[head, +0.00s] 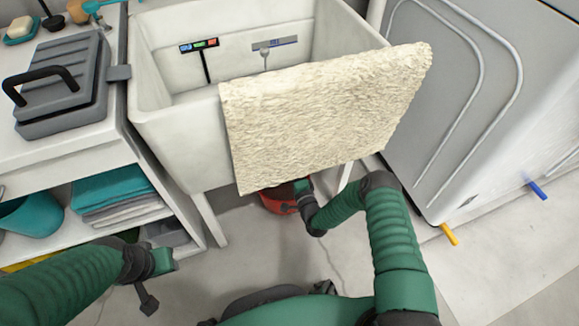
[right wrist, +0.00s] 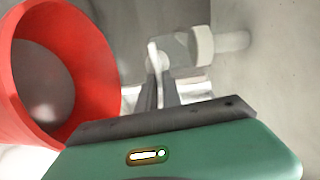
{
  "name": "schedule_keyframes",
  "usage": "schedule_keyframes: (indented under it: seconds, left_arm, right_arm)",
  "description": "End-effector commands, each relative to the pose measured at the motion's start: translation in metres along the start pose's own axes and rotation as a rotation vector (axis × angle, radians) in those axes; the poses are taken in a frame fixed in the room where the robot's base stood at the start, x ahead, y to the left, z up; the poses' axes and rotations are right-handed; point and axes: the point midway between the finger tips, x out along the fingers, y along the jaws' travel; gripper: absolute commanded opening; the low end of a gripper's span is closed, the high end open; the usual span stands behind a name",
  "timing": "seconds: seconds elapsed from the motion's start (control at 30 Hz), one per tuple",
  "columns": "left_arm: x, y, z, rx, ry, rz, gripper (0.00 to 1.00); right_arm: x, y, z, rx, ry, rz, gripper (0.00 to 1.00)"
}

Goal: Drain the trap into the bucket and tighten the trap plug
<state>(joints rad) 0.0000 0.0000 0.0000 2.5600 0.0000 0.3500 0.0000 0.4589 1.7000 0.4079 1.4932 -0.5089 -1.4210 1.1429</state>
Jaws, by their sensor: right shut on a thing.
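The red bucket (head: 278,201) stands on the floor under the sink, mostly hidden by the hanging towel. Its wide rim (right wrist: 112,75) fills the left of the right wrist view, and its inside looks grey. My right gripper (right wrist: 160,92) is under the sink beside the bucket, its dark fingers shut on a thin pale tab, apparently the trap plug (right wrist: 154,58). Behind it is the pale trap (right wrist: 178,50) with a white nut and a pipe into the wall. In the head view the towel hides the trap. My left gripper (head: 148,299) is low at the left, away from the sink; its jaw opening is unclear.
A cream towel (head: 320,112) hangs over the front of the white sink (head: 175,135). A shelf unit at left holds a grey case (head: 62,90) and folded towels (head: 112,190). A white appliance (head: 470,130) stands at right. The floor in front is mostly clear.

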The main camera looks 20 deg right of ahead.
Motion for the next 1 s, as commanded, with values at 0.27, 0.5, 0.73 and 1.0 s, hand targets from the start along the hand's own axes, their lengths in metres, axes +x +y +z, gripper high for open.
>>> schedule_keyframes:
  seconds: [0.27, 0.5, 0.73, 1.0]
  left_arm:
    - [0.0019, 0.0, 0.0004, 0.0, 0.0, 0.0, 0.36]
    - [0.0019, 0.0, 0.0004, 0.0, 0.0, 0.0, 0.36]
    - [0.002, 0.0, 0.0005, 0.0, 0.0, 0.0, 0.36]
    - [0.0018, 0.0, 0.0004, 0.0, 0.0, 0.0, 0.36]
  right_arm:
    - [-0.0021, 0.0059, -0.0036, 0.056, 0.007, 0.01, 0.0]
    - [-0.0022, 0.0062, -0.0037, 0.064, 0.008, 0.011, 0.0]
    - [-0.0023, 0.0065, -0.0039, 0.063, 0.009, 0.012, 0.17]
    - [-0.0012, 0.0036, -0.0019, 0.062, 0.004, 0.005, 0.31]
